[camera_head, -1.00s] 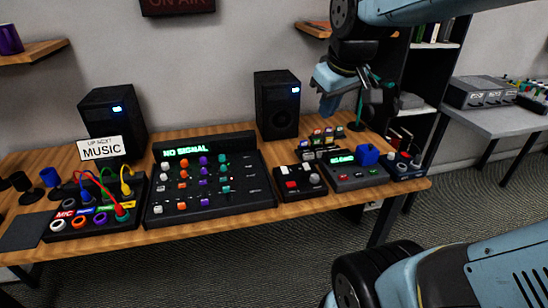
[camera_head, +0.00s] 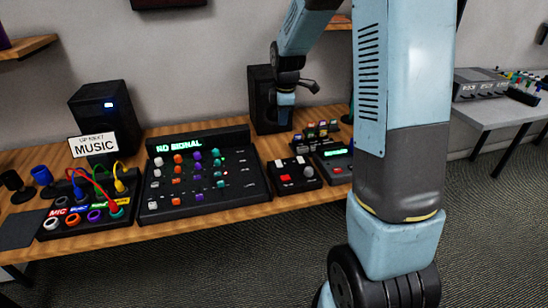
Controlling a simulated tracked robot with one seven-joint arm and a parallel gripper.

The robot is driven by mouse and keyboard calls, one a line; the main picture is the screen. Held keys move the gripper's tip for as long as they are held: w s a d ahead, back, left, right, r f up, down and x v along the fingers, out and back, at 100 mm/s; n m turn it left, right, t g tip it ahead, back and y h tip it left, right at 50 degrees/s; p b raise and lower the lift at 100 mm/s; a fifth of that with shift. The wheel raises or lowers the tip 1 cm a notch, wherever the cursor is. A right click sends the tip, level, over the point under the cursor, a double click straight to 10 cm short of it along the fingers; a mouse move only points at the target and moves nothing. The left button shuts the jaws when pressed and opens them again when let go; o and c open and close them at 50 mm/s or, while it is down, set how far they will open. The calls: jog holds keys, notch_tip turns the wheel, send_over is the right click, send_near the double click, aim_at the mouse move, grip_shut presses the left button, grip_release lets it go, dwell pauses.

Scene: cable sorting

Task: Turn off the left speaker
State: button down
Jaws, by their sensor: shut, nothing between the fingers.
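The left speaker (camera_head: 99,122) is a black box standing at the back left of the wooden desk. A small blue-white light (camera_head: 109,105) glows on its front, near the top. My gripper (camera_head: 285,115) is shut and empty, hanging over the back of the desk well to the right of the left speaker. It is in front of the right speaker (camera_head: 259,98) in the picture and hides much of that speaker's front, including its light. I cannot tell how far apart they are.
An "UP NEXT MUSIC" sign (camera_head: 93,146) stands just in front of the left speaker. A patch box (camera_head: 110,218) with coloured cables and a mixer (camera_head: 153,206) showing "NO SIGNAL" lie in front. My arm hides the desk's right end. A grey table (camera_head: 487,123) is at right.

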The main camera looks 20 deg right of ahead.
jog(key=n, duration=0.2)
send_over(278, 161)
jog(key=s, duration=0.2)
notch_tip(278, 161, down, 5)
jog(key=shift+s+a+f, duration=0.1)
jog(key=shift+s+f, duration=0.05)
jog(key=shift+f, duration=0.05)
jog(key=f, duration=0.4)
jog(key=w+f, duration=0.1)
jog(key=f, duration=0.8)
jog(key=shift+w+f, duration=0.35)
jog(key=shift+f, duration=0.05)
